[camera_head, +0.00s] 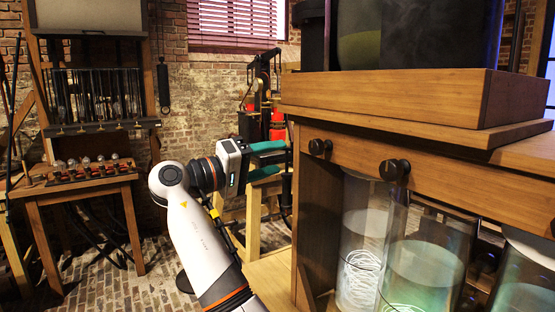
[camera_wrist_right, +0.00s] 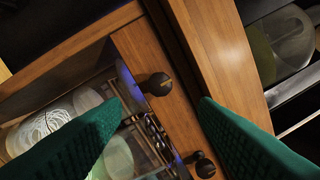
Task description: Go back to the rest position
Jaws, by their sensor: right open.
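My right gripper (camera_head: 276,160) is at the middle of the head view, left of the wooden cabinet (camera_head: 345,150). Its two green fingers are apart, with nothing seen between them. In the right wrist view the open green fingers (camera_wrist_right: 160,95) frame the cabinet's front, with a dark round knob (camera_wrist_right: 157,84) seen in the gap beyond them. I cannot tell whether a fingertip touches the cabinet. My left gripper does not show.
Glass jars (camera_head: 362,235) stand under the cabinet's drawer, which has dark knobs (camera_head: 394,169). A dark box with a wooden base (camera_head: 390,97) sits on top. A small wooden table (camera_head: 85,178) stands at the left. Brick floor (camera_head: 135,285) shows between.

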